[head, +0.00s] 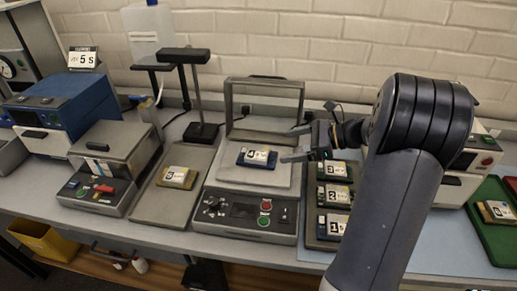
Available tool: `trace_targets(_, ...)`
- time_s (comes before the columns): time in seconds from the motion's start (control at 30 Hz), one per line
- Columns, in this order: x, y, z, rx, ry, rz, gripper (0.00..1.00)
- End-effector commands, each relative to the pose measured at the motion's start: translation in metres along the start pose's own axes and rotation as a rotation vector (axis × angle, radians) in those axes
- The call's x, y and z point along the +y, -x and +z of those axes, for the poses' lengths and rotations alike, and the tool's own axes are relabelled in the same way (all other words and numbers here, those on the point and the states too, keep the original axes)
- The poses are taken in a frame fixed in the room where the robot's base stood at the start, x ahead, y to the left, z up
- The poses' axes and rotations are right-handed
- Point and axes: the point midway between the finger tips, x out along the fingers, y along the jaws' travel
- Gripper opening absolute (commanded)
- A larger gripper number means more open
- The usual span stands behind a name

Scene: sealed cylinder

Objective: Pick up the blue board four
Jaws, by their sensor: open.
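The blue board four (250,163), a small dark blue board with a white label reading 4, lies flat on the pale bed of a grey machine (218,185) with a raised frame (231,104), in the head view. My gripper (291,145) is open and empty, just right of the board, with its fingers pointing left towards it. The fingers appear apart from the board; their exact height above the bed is hard to tell. My arm hides part of the bench on the right.
A tray (312,243) right of the machine holds boards labelled 3, 2 and 1. A black stand (200,132) rises behind that mat. A green tray (480,222) with a board is far right.

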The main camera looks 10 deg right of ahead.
Motion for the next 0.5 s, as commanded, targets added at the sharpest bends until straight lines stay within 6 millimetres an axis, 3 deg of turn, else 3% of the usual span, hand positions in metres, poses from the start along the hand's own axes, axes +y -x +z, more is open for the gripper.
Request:
trace_targets(0.3, 0.0, -0.045, 0.001, -0.005, -0.007, 0.002, 0.89)
trace_targets(0.5, 0.002, -0.06, 0.0, -0.004, -0.007, 0.001, 0.89)
